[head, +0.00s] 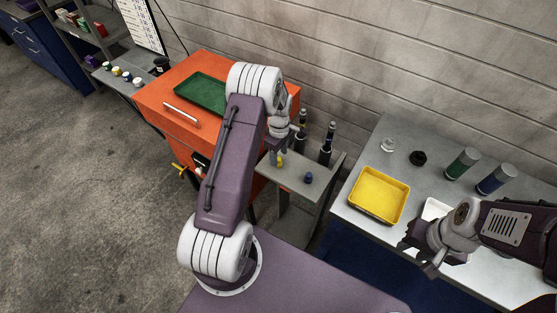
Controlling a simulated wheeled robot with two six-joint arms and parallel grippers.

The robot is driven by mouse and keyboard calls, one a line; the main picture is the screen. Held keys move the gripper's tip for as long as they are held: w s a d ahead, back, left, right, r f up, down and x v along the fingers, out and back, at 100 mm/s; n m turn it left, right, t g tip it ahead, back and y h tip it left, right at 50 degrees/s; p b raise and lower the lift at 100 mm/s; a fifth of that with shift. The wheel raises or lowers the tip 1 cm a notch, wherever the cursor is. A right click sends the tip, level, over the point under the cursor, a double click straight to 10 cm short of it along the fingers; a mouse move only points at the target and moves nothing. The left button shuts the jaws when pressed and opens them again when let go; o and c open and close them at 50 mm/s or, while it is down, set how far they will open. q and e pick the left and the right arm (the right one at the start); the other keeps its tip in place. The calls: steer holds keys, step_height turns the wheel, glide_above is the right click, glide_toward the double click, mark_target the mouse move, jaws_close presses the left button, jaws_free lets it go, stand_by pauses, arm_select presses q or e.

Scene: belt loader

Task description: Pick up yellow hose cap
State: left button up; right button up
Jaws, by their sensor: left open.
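The small yellow hose cap (281,161) stands on the small grey side table (322,190), near its left end. My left gripper (278,153) is open and points down right at the cap, with its fingertips close around or just above it. I cannot tell if the fingers touch the cap. A dark blue cap (308,177) stands on the same table, to the right of the yellow one. My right gripper (418,260) is over the front of the right-hand bench, its fingers apart and nothing seen between them.
Dark bottles (326,145) stand at the back of the side table. An orange cabinet (150,97) with a green tray (203,93) is at the left. The right-hand bench (400,135) holds a yellow tray (379,195), a white tray (436,208) and two cylinders (463,163).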

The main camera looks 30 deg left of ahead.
mark_target(279, 159)
arm_select(q)
step_height(279, 159, down, 3)
steer(key=shift+r, duration=0.2)
steer(key=shift+w+f, duration=0.1)
steer(key=shift+f, duration=0.2)
jaws_close()
arm_select(e)
steer(key=shift+r, duration=0.5)
